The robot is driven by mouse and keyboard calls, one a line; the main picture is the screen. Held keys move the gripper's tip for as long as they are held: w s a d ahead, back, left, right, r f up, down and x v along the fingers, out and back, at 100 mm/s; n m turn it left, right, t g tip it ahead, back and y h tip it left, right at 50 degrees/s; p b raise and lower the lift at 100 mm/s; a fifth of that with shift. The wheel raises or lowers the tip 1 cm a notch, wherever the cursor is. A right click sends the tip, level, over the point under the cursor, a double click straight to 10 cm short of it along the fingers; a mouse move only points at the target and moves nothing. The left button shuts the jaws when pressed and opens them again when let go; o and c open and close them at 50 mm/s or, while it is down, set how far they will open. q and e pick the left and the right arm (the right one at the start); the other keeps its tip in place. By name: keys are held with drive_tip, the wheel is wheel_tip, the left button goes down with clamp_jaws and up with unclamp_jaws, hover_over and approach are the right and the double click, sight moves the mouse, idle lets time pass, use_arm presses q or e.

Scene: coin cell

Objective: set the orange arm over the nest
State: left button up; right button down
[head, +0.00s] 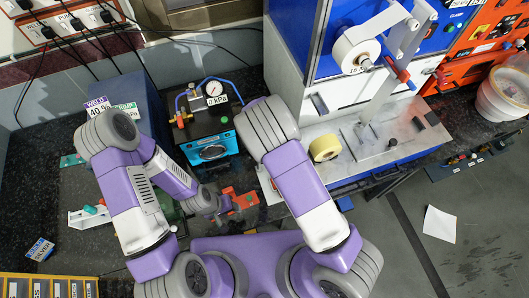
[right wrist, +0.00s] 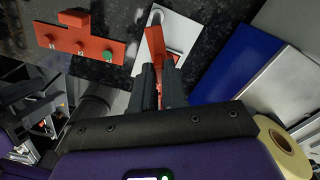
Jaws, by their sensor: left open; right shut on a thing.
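My right gripper (right wrist: 160,85) is shut on an orange arm (right wrist: 155,45), which stands up between the dark fingertips in the right wrist view. A pale plate with a grey middle (right wrist: 183,38) lies just beyond and beside the orange arm; I cannot tell for sure that it is the nest. In the head view my right gripper is hidden under its own forearm. My left gripper (head: 224,204) is open beside an orange block with buttons (head: 243,201), also in the right wrist view (right wrist: 90,45); I cannot tell whether they touch.
A blue-fronted gauge box (head: 208,148) stands between my arms. A yellow tape roll (head: 324,148) sits on a metal bench plate (head: 372,140) at the right, also in the right wrist view (right wrist: 278,138). A white tool (head: 90,216) lies at the left.

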drive_tip(key=c, duration=1.2)
unclamp_jaws()
drive_tip(key=shift+o, duration=0.2)
wheel_tip(320, 180, up, 8)
drive_tip(key=shift+f, duration=0.15)
